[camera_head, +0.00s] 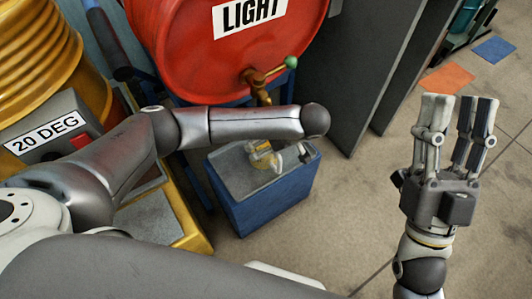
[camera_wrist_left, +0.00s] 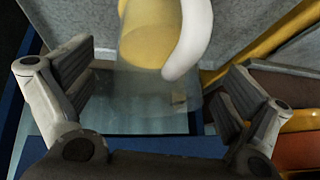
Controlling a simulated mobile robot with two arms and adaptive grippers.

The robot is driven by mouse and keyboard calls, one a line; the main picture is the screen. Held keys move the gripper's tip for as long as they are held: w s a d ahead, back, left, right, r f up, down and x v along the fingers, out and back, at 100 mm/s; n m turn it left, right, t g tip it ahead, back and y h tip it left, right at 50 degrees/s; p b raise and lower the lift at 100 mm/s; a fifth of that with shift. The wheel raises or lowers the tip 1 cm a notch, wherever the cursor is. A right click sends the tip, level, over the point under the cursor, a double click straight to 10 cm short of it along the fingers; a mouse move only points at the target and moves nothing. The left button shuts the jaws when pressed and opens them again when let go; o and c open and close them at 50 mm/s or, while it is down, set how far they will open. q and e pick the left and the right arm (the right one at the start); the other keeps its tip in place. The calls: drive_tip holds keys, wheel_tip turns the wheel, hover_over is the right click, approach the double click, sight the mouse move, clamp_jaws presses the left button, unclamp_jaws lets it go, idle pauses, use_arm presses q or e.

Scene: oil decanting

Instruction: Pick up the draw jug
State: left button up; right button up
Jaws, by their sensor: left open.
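The draw jug (camera_head: 262,158) stands on the grey top of a blue stand under the drum's brass tap (camera_head: 259,84). It holds yellow contents, and in the left wrist view the jug (camera_wrist_left: 150,32) shows a white curved handle (camera_wrist_left: 191,42). My left gripper (camera_wrist_left: 158,72) is open, with its fingers on either side of the view and the jug's lower part beyond them. No contact shows. In the head view my left forearm and wrist hide most of this gripper. My right gripper (camera_head: 457,122) is open and empty, pointing up, at the right.
A red drum (camera_head: 190,55) labelled LIGHT is behind the blue stand (camera_head: 262,205). A yellow ribbed container (camera_head: 38,50) and a "20 DEG" box (camera_head: 45,128) are at the left. Dark grey panels (camera_head: 350,60) stand right of the drum. The floor at right is mostly clear.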

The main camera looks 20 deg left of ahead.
use_arm(q)
drive_tip(key=shift+c, duration=0.2)
drive_tip(key=c, duration=1.9)
drive_tip(key=shift+o, duration=0.2)
drive_tip(key=shift+d+r, duration=0.1)
